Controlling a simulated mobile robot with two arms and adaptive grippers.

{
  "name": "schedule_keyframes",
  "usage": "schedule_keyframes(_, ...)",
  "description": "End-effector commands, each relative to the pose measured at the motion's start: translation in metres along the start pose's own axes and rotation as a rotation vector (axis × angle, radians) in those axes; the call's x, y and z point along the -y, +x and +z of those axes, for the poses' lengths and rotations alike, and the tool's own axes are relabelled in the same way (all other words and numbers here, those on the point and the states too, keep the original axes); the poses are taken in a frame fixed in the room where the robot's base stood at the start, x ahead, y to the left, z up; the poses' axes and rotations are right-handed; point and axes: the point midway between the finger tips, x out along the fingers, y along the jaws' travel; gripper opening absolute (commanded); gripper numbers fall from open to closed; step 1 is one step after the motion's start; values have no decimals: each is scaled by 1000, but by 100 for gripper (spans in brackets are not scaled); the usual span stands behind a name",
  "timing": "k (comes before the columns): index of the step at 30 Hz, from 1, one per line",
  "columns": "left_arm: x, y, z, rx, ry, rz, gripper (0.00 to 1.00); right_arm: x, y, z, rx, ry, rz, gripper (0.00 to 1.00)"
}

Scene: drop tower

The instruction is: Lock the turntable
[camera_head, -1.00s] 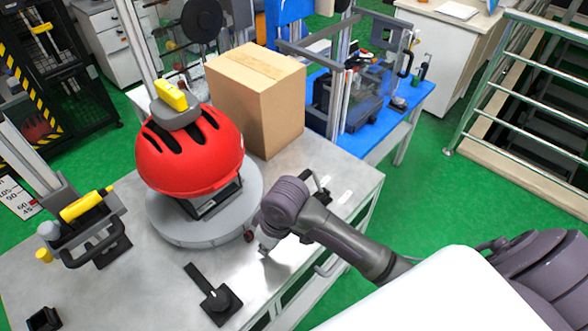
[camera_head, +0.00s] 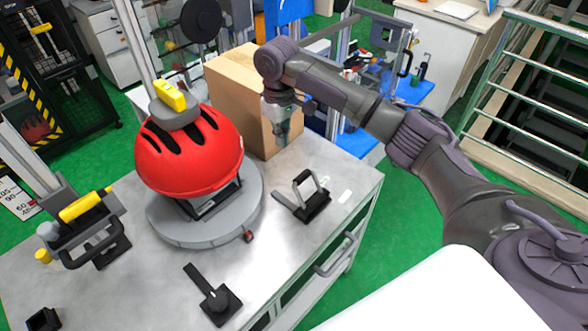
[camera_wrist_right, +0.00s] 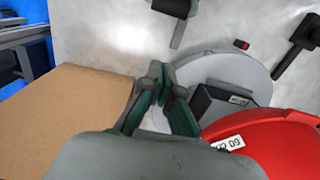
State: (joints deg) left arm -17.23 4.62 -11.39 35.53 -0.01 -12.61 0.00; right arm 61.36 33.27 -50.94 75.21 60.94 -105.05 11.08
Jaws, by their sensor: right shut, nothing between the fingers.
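The turntable (camera_head: 190,232) is a grey disc on the metal table, also in the wrist view (camera_wrist_right: 225,68). A red helmet (camera_head: 188,155) sits above it on a dark block. A small red-and-black knob (camera_head: 249,236) is at the disc's front right edge, also in the wrist view (camera_wrist_right: 241,44). My right gripper (camera_head: 284,140) is shut and empty, pointing down above the table behind the clamp, in front of the box. My left gripper is not in view.
A cardboard box (camera_head: 235,95) stands at the back of the table, close to my right gripper. A black lever piece (camera_head: 216,302) lies at the front. A yellow-handled fixture (camera_head: 90,220) is at the left.

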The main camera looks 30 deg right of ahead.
Motion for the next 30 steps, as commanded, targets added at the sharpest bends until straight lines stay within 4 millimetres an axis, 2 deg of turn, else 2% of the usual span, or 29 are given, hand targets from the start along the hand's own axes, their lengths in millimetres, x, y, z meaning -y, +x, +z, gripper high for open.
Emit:
schedule_keyframes(8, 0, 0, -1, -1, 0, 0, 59, 0, 2, 0, 1, -1, 0, 0)
schedule_keyframes(11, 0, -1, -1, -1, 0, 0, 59, 1, 8, 0, 2, -1, 0, 0)
schedule_keyframes(14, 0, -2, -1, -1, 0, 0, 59, 0, 22, 1, 4, -1, -1, 0)
schedule_keyframes(26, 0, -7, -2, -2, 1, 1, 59, 0, 105, 1, 3, -1, 0, 0)
schedule_keyframes(27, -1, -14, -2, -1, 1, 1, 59, -2, 95, 9, -1, -2, 3, 0)
schedule_keyframes(30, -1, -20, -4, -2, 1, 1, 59, -1, 91, 23, 1, -3, 2, 0)
